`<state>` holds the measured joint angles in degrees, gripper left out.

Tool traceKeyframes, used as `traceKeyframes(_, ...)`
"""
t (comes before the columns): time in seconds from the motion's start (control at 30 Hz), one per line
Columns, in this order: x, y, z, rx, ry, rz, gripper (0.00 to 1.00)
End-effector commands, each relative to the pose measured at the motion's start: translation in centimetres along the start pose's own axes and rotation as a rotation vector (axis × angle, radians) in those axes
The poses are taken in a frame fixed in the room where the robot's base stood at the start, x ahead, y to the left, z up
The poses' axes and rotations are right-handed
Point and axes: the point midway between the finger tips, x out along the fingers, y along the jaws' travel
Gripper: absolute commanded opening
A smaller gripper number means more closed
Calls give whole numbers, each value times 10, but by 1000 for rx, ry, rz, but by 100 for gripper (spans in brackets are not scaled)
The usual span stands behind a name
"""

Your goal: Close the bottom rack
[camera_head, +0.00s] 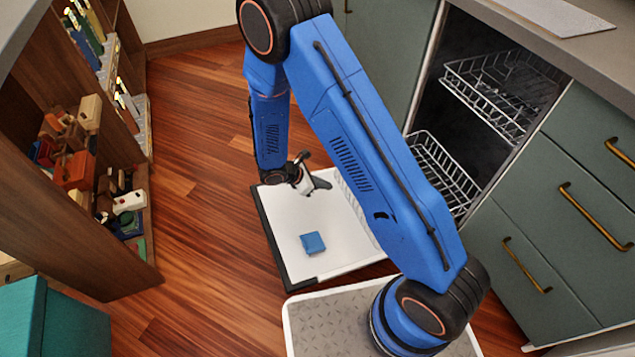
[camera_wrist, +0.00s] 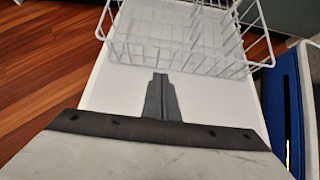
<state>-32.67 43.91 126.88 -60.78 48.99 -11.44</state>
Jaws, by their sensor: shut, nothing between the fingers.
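The bottom rack (camera_head: 445,172) is a white wire basket pulled partly out of the dishwasher over its lowered white door (camera_head: 352,252). My arm hides part of it in the head view. In the wrist view the bottom rack (camera_wrist: 185,52) lies just beyond my fingertips, its near wire edge spanning the upper part. My gripper (camera_head: 316,184) is above the door on the outer side of the rack. In the wrist view my gripper (camera_wrist: 161,80) is shut and empty, fingers pointing toward the rack. I cannot tell whether they touch it.
The upper rack (camera_head: 505,95) is above, inside the dishwasher. A bookshelf (camera_head: 95,150) stands at left, drawers (camera_head: 560,220) at right. Wood floor (camera_head: 195,180) between is clear.

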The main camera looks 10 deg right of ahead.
Motion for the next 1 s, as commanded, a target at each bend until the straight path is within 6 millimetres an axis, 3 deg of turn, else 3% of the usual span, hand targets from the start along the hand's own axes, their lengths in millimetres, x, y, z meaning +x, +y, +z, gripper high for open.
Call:
traceKeyframes(0.17,32,-1,0,0,0,-3,0)
traceKeyframes(0.4,50,0,23,1,1,0,0)
traceKeyframes(1.0,57,1,30,1,1,0,0)
